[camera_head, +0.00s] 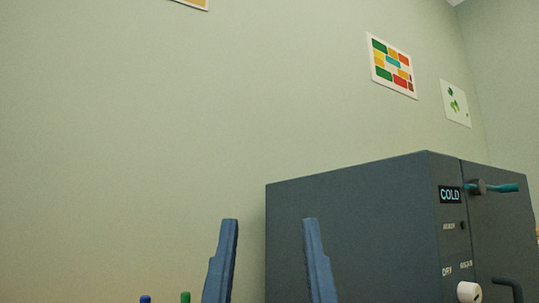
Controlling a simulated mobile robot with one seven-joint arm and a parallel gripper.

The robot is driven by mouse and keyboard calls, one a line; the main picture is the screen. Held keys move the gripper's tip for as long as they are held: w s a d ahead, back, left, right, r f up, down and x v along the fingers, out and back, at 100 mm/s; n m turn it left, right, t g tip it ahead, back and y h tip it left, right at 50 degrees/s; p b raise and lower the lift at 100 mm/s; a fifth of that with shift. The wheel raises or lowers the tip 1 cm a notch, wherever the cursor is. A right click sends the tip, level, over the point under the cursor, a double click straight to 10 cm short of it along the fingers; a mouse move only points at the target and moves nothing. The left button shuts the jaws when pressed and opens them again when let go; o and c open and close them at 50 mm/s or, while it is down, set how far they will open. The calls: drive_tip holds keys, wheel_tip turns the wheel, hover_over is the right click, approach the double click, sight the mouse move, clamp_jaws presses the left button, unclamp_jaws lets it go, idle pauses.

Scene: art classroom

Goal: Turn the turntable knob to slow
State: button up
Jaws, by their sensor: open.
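No turntable and no knob marked slow can be made out in the head view. My gripper (270,222) shows at the bottom middle as two blue upright fingers, spread apart with nothing between them. Its right finger stands in front of the left side of a dark grey cabinet. The lower part of the gripper is cut off by the picture's bottom edge.
The large dark grey cabinet (350,215) fills the lower right. Its front has a COLD display (450,195), a teal-handled latch (500,187), and a white knob (468,292) below DRY lettering. Blue (145,299) and green (185,297) tips show at the bottom.

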drive_tip(key=shift+r+p, duration=2.2)
drive_tip(key=shift+r, duration=0.6)
